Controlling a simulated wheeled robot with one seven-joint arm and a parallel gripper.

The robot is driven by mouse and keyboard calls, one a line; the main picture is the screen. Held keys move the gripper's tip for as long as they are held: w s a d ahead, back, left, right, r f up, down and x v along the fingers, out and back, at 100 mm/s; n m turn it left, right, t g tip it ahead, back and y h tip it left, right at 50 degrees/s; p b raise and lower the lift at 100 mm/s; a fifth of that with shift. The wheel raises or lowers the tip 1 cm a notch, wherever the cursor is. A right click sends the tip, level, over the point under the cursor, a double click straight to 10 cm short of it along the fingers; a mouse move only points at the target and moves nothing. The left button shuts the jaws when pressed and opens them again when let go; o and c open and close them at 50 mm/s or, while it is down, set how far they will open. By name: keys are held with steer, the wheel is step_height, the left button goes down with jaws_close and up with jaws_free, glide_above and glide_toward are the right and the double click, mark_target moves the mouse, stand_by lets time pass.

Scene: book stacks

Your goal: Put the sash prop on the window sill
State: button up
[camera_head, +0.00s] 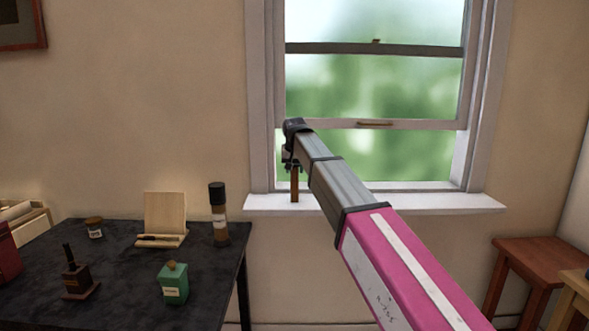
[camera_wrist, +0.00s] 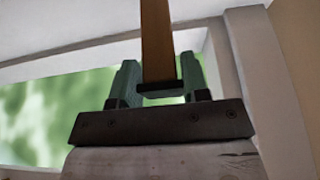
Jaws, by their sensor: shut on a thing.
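The sash prop is a narrow brown wooden stick (camera_head: 295,186), hanging upright below my gripper (camera_head: 291,160) in the head view. Its lower end shows in front of the left part of the white window sill (camera_head: 420,202); I cannot tell whether it touches. In the wrist view, the prop (camera_wrist: 157,40) stands between the two green fingers of my gripper (camera_wrist: 158,78), which is shut on it. The prop's upper end is hidden by my gripper in the head view.
The window's lower sash (camera_head: 400,124) is raised, leaving an opening above the sill. A dark table (camera_head: 120,270) at left carries a green canister (camera_head: 173,284), a dark-capped bottle (camera_head: 219,215) and a wooden stand (camera_head: 164,216). A reddish wooden stool (camera_head: 540,255) stands at right.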

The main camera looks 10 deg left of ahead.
steer(key=shift+f, duration=0.15)
steer(key=o, duration=1.2)
steer(key=v, duration=1.2)
